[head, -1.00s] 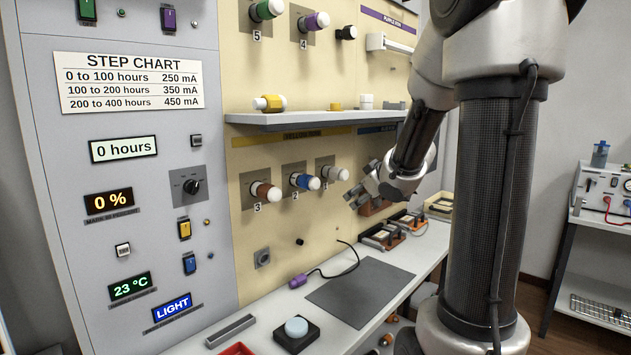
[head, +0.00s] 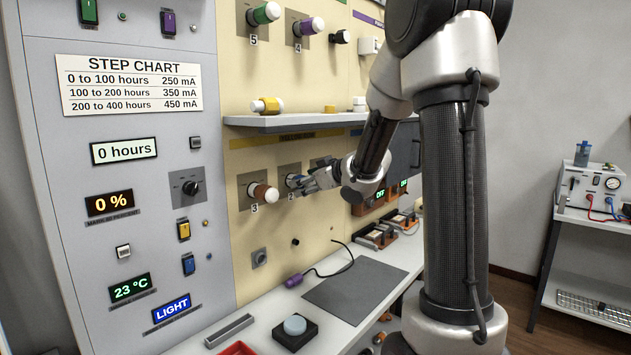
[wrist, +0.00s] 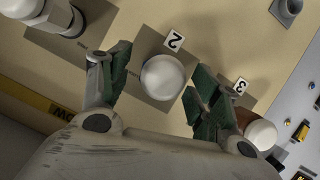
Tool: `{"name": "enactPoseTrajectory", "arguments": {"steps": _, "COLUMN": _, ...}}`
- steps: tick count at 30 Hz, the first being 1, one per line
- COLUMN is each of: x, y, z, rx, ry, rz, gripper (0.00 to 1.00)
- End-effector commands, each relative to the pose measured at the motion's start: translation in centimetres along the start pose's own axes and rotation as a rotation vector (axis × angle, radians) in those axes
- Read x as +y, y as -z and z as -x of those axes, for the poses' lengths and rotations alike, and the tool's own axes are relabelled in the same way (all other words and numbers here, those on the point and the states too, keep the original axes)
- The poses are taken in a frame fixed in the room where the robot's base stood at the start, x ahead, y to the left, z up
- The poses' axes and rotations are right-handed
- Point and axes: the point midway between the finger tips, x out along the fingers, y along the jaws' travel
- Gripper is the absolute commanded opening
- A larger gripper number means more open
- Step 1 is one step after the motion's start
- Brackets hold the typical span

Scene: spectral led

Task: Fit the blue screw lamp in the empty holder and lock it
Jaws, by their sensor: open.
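The blue lamp (head: 292,181) sits in the wall holder numbered 2, mostly hidden by my gripper in the head view. In the wrist view its white dome (wrist: 162,77) faces me beside the number 2 plate. My gripper (head: 310,183) is open at this lamp. In the wrist view its green-padded fingers (wrist: 155,88) stand on either side of the dome, with gaps showing. A short black fitting (head: 340,37) without a visible lamp is on the upper panel, right of holder 4. I cannot tell whether it is the empty holder.
A brown lamp (head: 263,193) in holder 3 is close to my right finger in the wrist view. A grey lamp (wrist: 40,14) is at the other side. The shelf (head: 300,120) above carries a yellow lamp (head: 267,105). A grey mat (head: 355,291) lies bare on the bench.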

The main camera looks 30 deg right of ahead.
Motion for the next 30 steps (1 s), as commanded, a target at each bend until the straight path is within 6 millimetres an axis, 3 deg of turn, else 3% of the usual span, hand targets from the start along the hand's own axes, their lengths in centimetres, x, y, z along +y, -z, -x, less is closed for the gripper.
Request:
{"name": "enactPoseTrajectory", "arguments": {"steps": 11, "x": -0.03, "y": -0.02, "z": -0.81, "rx": 0.000, "ry": 0.000, "rz": 0.001, "gripper": 0.63}}
{"name": "enactPoseTrajectory", "arguments": {"steps": 19, "x": -0.02, "y": -0.02, "z": -0.78, "rx": 0.000, "ry": 0.000, "rz": 0.001, "gripper": 0.13}}
{"name": "enactPoseTrajectory", "arguments": {"steps": 20, "x": -0.02, "y": -0.02, "z": -0.78, "rx": 0.000, "ry": 0.000, "rz": 0.001, "gripper": 0.13}}
{"name": "enactPoseTrajectory", "arguments": {"steps": 21, "x": -0.02, "y": -0.02, "z": -0.78, "rx": 0.000, "ry": 0.000, "rz": 0.001, "gripper": 0.35}}
{"name": "enactPoseTrajectory", "arguments": {"steps": 26, "x": -0.01, "y": 0.01, "z": -0.78, "rx": 0.000, "ry": 0.000, "rz": 0.000, "gripper": 0.09}}
{"name": "enactPoseTrajectory", "arguments": {"steps": 30, "x": 0.19, "y": -0.03, "z": -0.79, "rx": 0.001, "ry": 0.025, "rz": -0.065, "gripper": 0.09}}
